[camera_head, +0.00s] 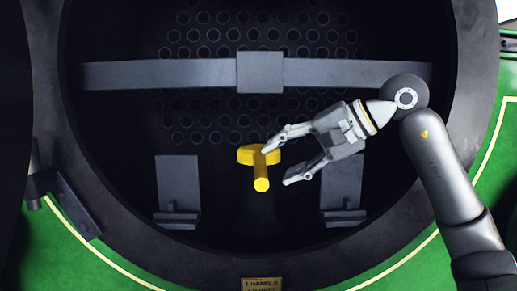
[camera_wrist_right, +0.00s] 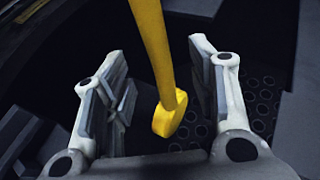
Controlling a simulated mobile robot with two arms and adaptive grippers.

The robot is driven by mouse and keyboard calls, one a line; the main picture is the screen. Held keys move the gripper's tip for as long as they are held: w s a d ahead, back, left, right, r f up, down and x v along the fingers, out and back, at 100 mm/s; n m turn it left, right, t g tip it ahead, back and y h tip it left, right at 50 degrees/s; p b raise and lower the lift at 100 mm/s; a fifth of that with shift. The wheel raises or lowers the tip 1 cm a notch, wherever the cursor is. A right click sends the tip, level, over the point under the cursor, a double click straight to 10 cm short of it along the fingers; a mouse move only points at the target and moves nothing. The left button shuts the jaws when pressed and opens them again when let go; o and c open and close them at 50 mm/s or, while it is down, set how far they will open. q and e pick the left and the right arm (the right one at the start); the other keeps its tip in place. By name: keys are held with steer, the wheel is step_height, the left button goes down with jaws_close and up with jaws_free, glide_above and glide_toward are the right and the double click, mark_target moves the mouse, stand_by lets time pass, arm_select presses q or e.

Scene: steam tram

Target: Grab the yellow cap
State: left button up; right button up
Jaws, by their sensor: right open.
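The yellow cap (camera_head: 261,175) is a T-shaped piece with a round-ended stem and a wider head, in the middle of the dark round opening. My right gripper (camera_head: 278,166) comes in from the right with its jaws open. Its upper fingertip overlaps the right end of the cap's head in the head view; contact cannot be told. In the right wrist view the yellow cap (camera_wrist_right: 166,75) runs down between the two spread fingers of the right gripper (camera_wrist_right: 155,55), with gaps on both sides. My left gripper is not in view.
A grey crossbar (camera_head: 160,74) spans the opening above the cap. Grey brackets stand at the left (camera_head: 178,185) and right (camera_head: 342,183), the right one partly behind my gripper. A perforated plate (camera_head: 200,40) lies at the back. A dark round rim (camera_head: 90,210) surrounds the opening.

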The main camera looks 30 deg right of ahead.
mark_target(266, 167)
steer(key=shift+x, duration=1.05)
steer(key=p+x, duration=0.2)
steer(key=x, duration=0.2)
steer(key=shift+w+d, duration=0.15)
steer(key=shift+w, duration=0.05)
steer(key=shift+w+f, duration=0.15)
steer(key=shift+c, duration=1.8)
steer(key=c, duration=0.5)
steer(key=shift+c, duration=1.1)
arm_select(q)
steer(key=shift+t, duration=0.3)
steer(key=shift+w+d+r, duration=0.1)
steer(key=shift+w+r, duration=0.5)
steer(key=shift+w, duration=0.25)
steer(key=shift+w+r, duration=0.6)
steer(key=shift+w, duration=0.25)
arm_select(e)
jaws_close()
